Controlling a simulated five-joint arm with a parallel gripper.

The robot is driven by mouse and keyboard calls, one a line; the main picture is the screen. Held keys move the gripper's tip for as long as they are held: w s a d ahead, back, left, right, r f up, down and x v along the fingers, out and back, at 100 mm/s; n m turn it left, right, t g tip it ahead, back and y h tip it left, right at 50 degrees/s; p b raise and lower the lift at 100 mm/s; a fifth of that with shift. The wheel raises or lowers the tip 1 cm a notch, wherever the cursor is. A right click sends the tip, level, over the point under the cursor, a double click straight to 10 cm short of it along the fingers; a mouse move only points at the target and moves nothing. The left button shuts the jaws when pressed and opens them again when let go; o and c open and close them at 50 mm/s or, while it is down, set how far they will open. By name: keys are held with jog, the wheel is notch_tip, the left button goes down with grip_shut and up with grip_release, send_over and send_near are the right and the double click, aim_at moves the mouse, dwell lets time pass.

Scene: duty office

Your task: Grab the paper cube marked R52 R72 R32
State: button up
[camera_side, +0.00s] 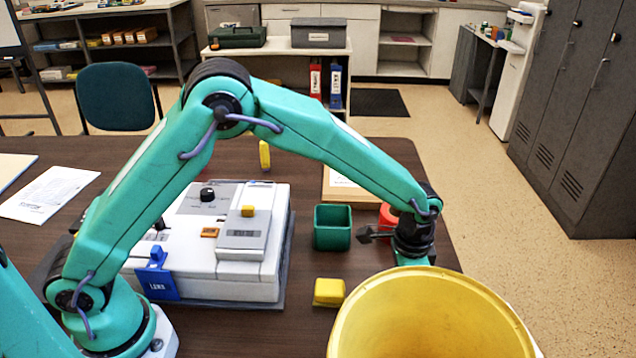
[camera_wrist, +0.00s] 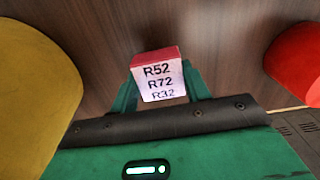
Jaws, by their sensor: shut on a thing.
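The paper cube (camera_wrist: 160,84) shows in the wrist view, with a white face printed R52 R72 R32 and a red top edge. It sits between the two green fingers of my gripper (camera_wrist: 160,90), which is shut on it. In the side view, the end of my arm (camera_side: 412,240) is at the right part of the table, behind the large yellow bucket. The cube and the fingertips are hidden there by the bucket. I cannot tell whether the cube touches the table.
A yellow bucket (camera_side: 430,310) stands at the front right, close to my gripper. A red round object (camera_side: 388,218), a green open box (camera_side: 332,240) and a yellow block (camera_side: 329,292) are nearby. A white machine (camera_side: 215,262) fills the middle of the brown table.

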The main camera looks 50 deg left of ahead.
notch_tip(320, 180, up, 7)
jog(key=shift+r, duration=0.2)
dwell(0.6)
